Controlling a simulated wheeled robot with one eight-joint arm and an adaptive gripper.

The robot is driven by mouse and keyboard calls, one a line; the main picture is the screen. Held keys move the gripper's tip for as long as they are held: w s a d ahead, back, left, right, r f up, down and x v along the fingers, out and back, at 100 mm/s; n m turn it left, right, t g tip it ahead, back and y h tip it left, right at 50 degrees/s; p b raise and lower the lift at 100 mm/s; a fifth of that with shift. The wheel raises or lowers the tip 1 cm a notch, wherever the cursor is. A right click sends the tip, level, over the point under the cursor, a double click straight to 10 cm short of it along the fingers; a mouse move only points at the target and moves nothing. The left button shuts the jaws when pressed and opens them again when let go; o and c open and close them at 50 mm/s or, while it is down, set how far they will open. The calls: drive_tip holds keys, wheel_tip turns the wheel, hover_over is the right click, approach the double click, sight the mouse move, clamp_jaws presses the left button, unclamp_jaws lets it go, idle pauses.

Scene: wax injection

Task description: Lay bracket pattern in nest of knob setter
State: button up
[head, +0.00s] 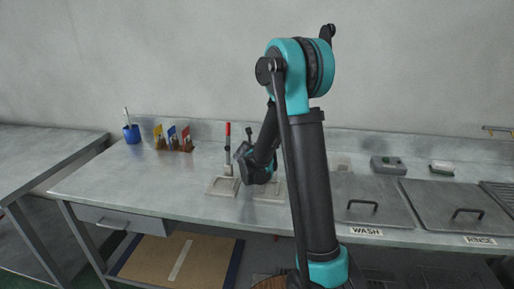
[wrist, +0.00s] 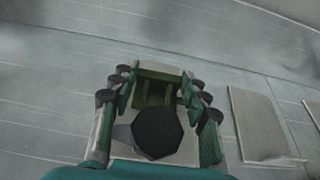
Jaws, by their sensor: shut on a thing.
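My gripper (wrist: 157,92) shows in the wrist view with its two fingers closed in on a dark green piece (wrist: 155,88), which looks like the bracket pattern. A pale flat surface lies under or behind it, and a dark octagonal part covers the near side of the grip. In the head view my gripper (head: 246,158) is above the bench, and the held piece cannot be made out. A toggle device with a red handle (head: 228,131) stands just left of it on a pale square base (head: 222,187). A second pale base (head: 268,190) is partly hidden by my arm. I cannot tell which is the knob setter.
The metal bench (head: 130,173) is clear at the left. A blue cup (head: 131,134) and several coloured cards in holders (head: 172,139) stand at the back. Lidded WASH (head: 371,205) and RINSE (head: 465,210) tanks and a grey box (head: 388,166) are at the right.

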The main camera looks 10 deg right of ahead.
drive_tip(key=shift+f, duration=0.4)
drive_tip(key=o, duration=1.1)
drive_tip(key=v, duration=1.2)
